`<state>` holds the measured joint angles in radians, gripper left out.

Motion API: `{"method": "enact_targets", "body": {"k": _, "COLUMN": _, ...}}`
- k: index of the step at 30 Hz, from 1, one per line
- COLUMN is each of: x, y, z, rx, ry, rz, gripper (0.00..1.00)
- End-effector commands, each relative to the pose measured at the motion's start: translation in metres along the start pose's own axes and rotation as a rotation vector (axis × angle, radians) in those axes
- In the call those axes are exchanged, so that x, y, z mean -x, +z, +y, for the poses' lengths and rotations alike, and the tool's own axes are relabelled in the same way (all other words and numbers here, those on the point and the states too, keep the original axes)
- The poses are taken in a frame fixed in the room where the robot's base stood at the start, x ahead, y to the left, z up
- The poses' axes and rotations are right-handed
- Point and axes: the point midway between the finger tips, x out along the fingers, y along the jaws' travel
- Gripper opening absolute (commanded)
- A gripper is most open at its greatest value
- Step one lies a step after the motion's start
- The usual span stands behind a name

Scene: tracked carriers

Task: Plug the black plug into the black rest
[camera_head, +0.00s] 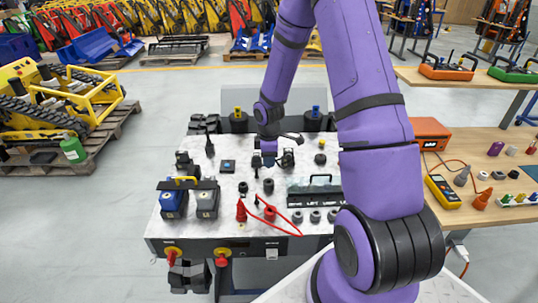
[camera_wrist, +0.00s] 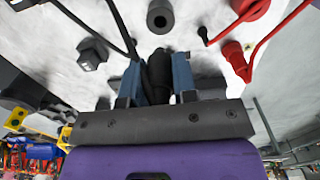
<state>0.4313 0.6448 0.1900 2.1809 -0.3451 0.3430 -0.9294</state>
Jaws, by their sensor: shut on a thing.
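My gripper (camera_wrist: 156,82) has blue fingers and is shut on the black plug (camera_wrist: 158,72), with a black cable beside it. In the head view my gripper (camera_head: 266,160) hangs low over the middle of the pale panel top, partly hidden by its own wrist. A black round socket with a dark hole, seemingly the black rest (camera_wrist: 160,17), stands just ahead of the fingers in the wrist view. It seems to be the short black cylinder (camera_head: 268,186) in the head view. The held plug looks apart from it. The plug's tip is hidden.
A red plug (camera_head: 241,210) and a red socket (camera_head: 270,212) with a red cable stand in front of it. Blue and grey clamped connectors (camera_head: 174,202) stand at the left. A black handled block (camera_head: 315,190) is at the right. A black box (camera_wrist: 92,54) sits beside my fingers.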

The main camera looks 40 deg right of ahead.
Motion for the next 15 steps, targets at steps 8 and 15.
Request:
{"method": "enact_targets", "body": {"k": 8, "x": -0.024, "y": 0.0, "z": 0.0, "rx": -0.001, "ry": -0.002, "rz": 0.0, "gripper": 0.04}}
{"method": "enact_targets", "body": {"k": 15, "x": -0.034, "y": 0.0, "z": 0.0, "rx": 0.0, "ry": 0.0, "rz": 0.0, "gripper": 0.04}}
